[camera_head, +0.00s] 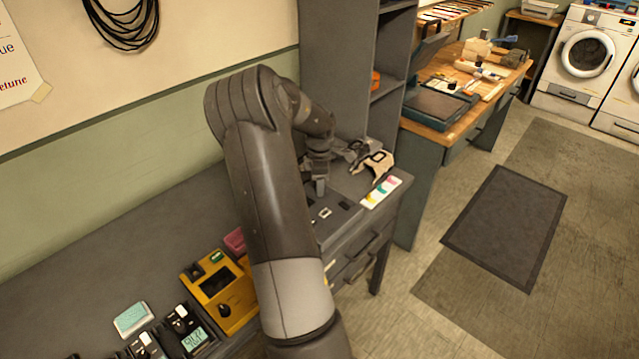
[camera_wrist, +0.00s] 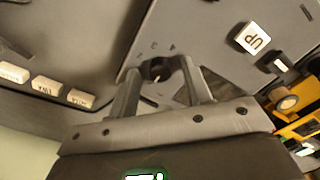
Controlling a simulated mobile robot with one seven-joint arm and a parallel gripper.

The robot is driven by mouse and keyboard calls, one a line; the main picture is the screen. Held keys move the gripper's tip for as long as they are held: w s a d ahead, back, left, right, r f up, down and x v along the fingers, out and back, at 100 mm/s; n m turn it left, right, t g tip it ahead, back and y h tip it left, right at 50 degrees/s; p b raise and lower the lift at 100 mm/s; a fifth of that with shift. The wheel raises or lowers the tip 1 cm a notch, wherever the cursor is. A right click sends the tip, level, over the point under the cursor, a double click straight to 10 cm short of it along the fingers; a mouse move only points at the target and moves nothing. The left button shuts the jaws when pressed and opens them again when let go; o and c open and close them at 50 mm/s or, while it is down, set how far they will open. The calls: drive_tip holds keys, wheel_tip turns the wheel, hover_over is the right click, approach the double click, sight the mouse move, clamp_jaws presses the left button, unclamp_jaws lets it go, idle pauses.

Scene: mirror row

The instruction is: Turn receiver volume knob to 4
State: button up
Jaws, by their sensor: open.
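A small dark round knob (camera_wrist: 157,69) with a pale pointer mark sits on a grey panel (camera_wrist: 215,45) in the wrist view. My gripper (camera_wrist: 160,74) is open, with one finger on each side of the knob in the picture. I cannot tell whether the fingers touch it or how far they reach down. In the head view my gripper (camera_head: 320,186) points down over the grey bench near its right end, and the knob cannot be made out there.
A yellow device (camera_head: 236,312), a pink item (camera_head: 235,241) and a colour-marked white card (camera_head: 381,192) are on the bench. A grey shelf unit (camera_head: 335,60) rises behind.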

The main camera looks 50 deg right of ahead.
clamp_jaws()
idle(0.5)
